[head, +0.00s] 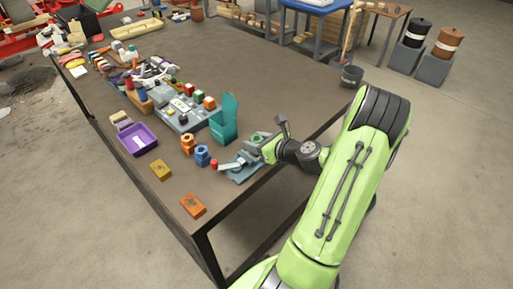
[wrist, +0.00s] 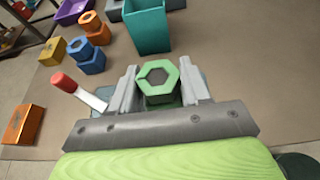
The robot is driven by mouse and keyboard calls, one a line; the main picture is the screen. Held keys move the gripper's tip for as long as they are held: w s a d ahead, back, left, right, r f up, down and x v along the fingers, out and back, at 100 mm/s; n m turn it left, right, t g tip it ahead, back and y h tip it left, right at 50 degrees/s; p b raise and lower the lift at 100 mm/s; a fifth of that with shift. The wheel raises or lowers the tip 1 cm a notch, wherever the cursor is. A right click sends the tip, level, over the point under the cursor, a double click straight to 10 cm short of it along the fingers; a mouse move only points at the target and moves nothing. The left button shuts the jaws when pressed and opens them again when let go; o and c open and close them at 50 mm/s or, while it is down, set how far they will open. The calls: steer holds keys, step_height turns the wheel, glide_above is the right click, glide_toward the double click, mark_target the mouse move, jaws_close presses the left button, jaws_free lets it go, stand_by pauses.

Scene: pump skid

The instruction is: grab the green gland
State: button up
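The green gland (wrist: 158,78), a hexagonal piece with a hole in its top, sits between the two fingers of my gripper (wrist: 159,85) in the wrist view. One finger is on each side of it, very close to its sides. I cannot tell whether they press on it. In the head view the gland (head: 257,139) is small and partly hidden at my gripper (head: 262,147). It is near the right edge of the table, at a grey-blue fixture (head: 243,174) with a red-tipped handle (head: 214,166).
A teal bin (head: 226,118) stands just behind the gland. Blue (head: 202,156) and orange (head: 188,143) hexagonal pieces stand to the left. A purple tray (head: 137,139), a yellow block (head: 160,169) and an orange block (head: 193,205) lie further out. The table's near corner is bare.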

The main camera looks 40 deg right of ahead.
steer(key=shift+c, duration=1.2)
